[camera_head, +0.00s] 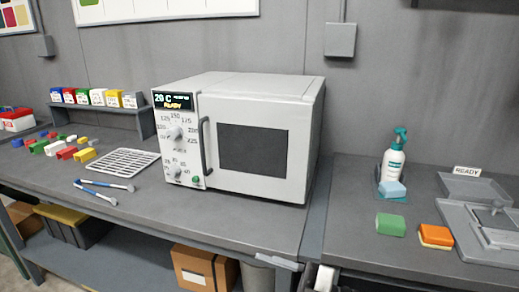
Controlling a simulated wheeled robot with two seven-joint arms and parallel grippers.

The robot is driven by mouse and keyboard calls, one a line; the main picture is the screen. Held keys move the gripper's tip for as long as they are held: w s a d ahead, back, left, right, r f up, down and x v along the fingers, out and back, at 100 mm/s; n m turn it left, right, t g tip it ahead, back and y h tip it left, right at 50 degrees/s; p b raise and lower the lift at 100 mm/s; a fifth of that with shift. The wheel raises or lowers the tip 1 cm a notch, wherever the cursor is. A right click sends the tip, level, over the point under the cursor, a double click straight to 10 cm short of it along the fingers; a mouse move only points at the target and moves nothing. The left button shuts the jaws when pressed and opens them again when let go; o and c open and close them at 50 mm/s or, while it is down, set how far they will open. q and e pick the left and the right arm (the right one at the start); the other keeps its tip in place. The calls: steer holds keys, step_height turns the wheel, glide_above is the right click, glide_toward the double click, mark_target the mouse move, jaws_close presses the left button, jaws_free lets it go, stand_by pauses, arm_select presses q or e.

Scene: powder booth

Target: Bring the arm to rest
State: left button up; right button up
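Neither of my grippers and neither of my arms shows in the head view. A white oven (255,146) stands on the grey bench (240,223) with its door shut. Its display (173,102) reads "20 C" and "READY". Two dials and a green button are on its left panel.
A white wire rack (124,161) and blue-handled tongs (104,190) lie left of the oven. Several coloured blocks (67,153) lie farther left, before a small shelf of coloured boxes. A spray bottle (392,160), a green block (390,224) and an orange block (435,236) are on the right.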

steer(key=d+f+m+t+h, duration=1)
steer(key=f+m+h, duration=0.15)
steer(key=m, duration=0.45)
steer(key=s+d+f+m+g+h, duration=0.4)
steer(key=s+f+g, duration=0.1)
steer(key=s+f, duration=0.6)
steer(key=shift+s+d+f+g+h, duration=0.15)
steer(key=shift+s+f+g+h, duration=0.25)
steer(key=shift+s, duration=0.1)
